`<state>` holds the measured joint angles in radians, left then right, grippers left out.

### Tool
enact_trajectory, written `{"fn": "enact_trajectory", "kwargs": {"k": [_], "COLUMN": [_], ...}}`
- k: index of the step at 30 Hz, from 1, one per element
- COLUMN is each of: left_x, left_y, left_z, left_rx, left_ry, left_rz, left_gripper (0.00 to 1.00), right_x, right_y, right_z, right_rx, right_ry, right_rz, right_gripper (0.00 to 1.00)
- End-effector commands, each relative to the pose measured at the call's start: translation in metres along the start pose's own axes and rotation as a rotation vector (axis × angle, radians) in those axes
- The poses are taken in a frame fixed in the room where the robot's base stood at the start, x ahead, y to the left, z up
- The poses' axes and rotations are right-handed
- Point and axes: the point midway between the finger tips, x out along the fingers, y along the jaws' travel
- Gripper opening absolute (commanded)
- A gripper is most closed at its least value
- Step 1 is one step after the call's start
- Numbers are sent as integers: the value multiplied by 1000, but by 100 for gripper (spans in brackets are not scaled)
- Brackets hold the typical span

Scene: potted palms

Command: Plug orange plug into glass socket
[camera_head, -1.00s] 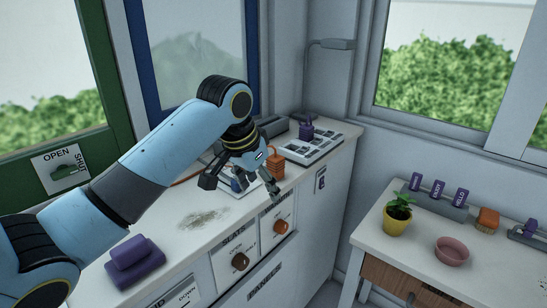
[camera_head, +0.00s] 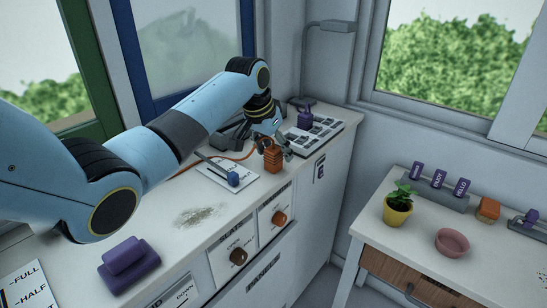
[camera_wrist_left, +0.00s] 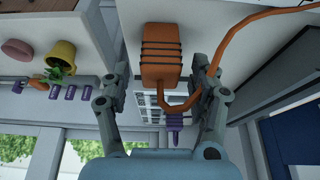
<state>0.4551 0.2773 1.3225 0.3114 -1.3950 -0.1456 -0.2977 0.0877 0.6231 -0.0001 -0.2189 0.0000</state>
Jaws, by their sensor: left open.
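The orange plug (camera_head: 272,156) is a ribbed block standing upright on the white counter (camera_head: 200,250). An orange cord (camera_wrist_left: 236,40) runs from it. My left gripper (camera_head: 277,145) is open and behind the plug in the head view. In the left wrist view the plug (camera_wrist_left: 160,52) lies between the spread fingers (camera_wrist_left: 162,72), with gaps on both sides. My right gripper is out of view.
A purple plug (camera_head: 305,117) stands at the panel's back edge. A folded purple cloth (camera_head: 129,262) lies at front left. A side table (camera_head: 420,258) holds a potted plant (camera_head: 398,210) and pink bowl (camera_head: 452,243).

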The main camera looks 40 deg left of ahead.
Motion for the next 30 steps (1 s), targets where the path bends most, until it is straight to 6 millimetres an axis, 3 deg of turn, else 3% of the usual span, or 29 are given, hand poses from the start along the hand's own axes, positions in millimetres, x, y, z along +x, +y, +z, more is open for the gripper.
{"fn": "enact_trajectory", "kwargs": {"k": [9,23,30], "left_x": [10,10,9], "left_y": [0,0,0], "left_z": [1,1,0], "left_rx": [1,1,1], "left_ry": [0,-1,0], "left_rz": [0,0,0], "left_gripper": [62,3,2], "right_x": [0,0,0], "right_y": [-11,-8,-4], "right_z": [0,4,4], "right_rx": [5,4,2], "right_ry": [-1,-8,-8], "right_rz": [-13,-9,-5], "right_gripper": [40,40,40]}}
